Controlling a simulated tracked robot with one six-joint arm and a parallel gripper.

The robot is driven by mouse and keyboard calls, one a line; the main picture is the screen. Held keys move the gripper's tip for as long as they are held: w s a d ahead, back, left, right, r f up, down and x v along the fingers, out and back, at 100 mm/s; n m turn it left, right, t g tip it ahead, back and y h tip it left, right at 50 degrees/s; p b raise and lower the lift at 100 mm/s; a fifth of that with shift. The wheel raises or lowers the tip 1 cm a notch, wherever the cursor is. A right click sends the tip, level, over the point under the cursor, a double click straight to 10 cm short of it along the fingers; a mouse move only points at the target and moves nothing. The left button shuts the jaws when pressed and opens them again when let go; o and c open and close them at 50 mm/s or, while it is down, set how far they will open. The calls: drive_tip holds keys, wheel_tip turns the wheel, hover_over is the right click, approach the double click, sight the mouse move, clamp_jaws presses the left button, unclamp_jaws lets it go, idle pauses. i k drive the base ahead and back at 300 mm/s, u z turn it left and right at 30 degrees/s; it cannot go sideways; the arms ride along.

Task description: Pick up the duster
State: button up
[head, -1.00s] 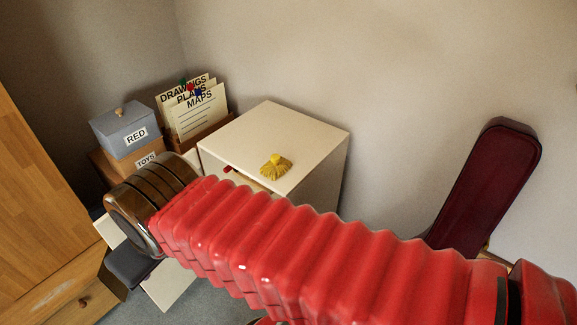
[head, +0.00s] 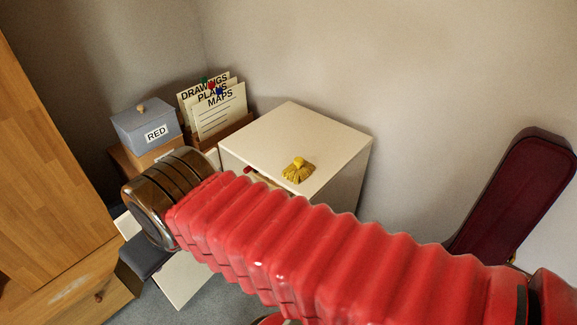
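The duster (head: 298,170) is a small yellow tufted thing. It lies near the front edge of the top of a white cabinet (head: 300,128). My red ribbed arm crosses the view in front of the cabinet and ends in a dark, shiny wrist at the left. A dark grey block (head: 143,262) below the wrist looks like part of my gripper. Its fingertips do not show, so I cannot tell whether it is open or shut. It is left of and apart from the duster. My arm hides the lower front of the cabinet.
A grey-blue box labelled RED (head: 147,127) and upright cards marked DRAWINGS, PLANS and MAPS (head: 220,112) stand left of the cabinet. A wooden cupboard (head: 45,170) is at far left. A dark red case (head: 515,195) leans at right. A white panel (head: 185,280) lies low, beneath my arm.

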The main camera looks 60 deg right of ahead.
sight(298, 168)
drive_tip(key=i, duration=0.85)
drive_tip(key=z, duration=0.05)
